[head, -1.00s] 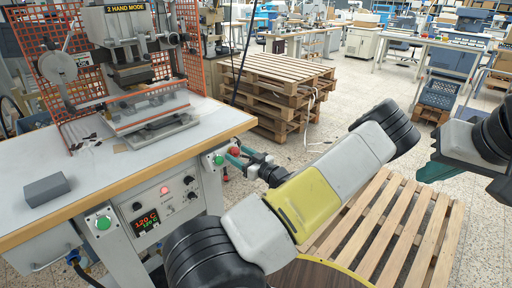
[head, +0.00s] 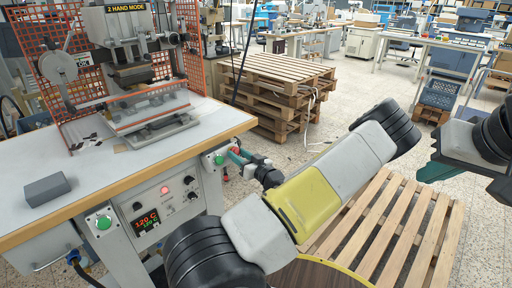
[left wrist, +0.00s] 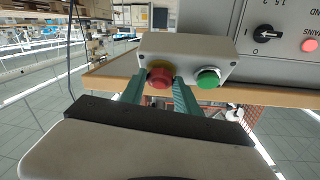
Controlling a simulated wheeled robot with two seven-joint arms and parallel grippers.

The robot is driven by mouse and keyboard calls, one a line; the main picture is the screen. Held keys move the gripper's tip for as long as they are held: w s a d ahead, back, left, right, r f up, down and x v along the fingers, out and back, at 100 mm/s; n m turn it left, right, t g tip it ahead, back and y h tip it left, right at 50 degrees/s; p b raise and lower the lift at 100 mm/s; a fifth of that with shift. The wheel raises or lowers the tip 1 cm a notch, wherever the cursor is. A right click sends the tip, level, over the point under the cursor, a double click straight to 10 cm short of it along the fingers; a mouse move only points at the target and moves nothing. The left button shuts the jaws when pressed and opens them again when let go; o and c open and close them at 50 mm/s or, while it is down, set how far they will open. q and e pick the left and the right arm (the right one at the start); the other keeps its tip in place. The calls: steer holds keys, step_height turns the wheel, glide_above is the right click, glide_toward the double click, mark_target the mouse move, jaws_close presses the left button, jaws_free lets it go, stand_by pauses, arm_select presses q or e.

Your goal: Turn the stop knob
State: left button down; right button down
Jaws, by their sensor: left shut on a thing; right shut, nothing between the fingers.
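The red stop knob (left wrist: 160,75), with a yellow collar, sits on a grey button box (left wrist: 190,48) in the left wrist view. My left gripper (left wrist: 164,84) has its teal fingers on both sides of the knob, shut on it. A green button (left wrist: 208,78) is beside it on the same box. In the head view, my left gripper (head: 236,156) is at the box by the table's right corner, and its fingers largely cover the knob. My right gripper (head: 430,172) is shut and empty at the right, away from the machine; its fingertips are partly visible.
The stamping press (head: 140,80) stands on the table (head: 100,175), with a grey block (head: 47,189) at its left. A control panel (head: 160,208) and another green button (head: 103,222) are below the table edge. Stacked pallets (head: 275,90) stand behind; another pallet (head: 400,225) lies at the right.

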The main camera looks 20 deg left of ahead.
arm_select(q)
steer(key=shift+s+m+t+h, duration=0.1)
steer(key=shift+m+t+h, duration=0.35)
steer(key=shift+m, duration=0.8)
steer(key=shift+s+m+t+h, duration=0.1)
steer(key=shift+m+t+h, duration=0.35)
steer(key=shift+m, duration=0.8)
steer(key=c, duration=0.9)
jaws_free()
steer(key=shift+a, duration=0.1)
